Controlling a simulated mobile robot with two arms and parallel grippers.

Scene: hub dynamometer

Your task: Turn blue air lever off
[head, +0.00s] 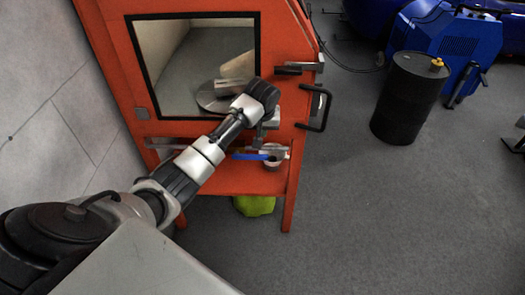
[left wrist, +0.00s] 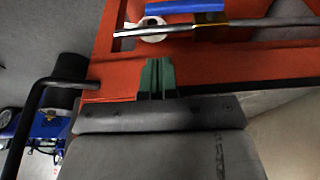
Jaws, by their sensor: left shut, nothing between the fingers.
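The blue air lever (head: 250,156) is on the front of the orange cabinet (head: 180,128), below its window, and lies roughly level. In the left wrist view the blue lever (left wrist: 185,6) shows at the top edge, alongside a metal pipe (left wrist: 240,27) with a brass-coloured fitting (left wrist: 210,31). My left gripper (head: 259,141) is in front of the cabinet, close to the lever in the head view. Its green fingers (left wrist: 157,62) are shut and empty, apart from the lever and pipe. My right gripper is not in view.
A black handle (head: 324,112) juts from the cabinet's right side. A bright green object (head: 254,205) sits beneath the cabinet. A black drum (head: 408,98) and a blue machine (head: 462,42) stand at the back right.

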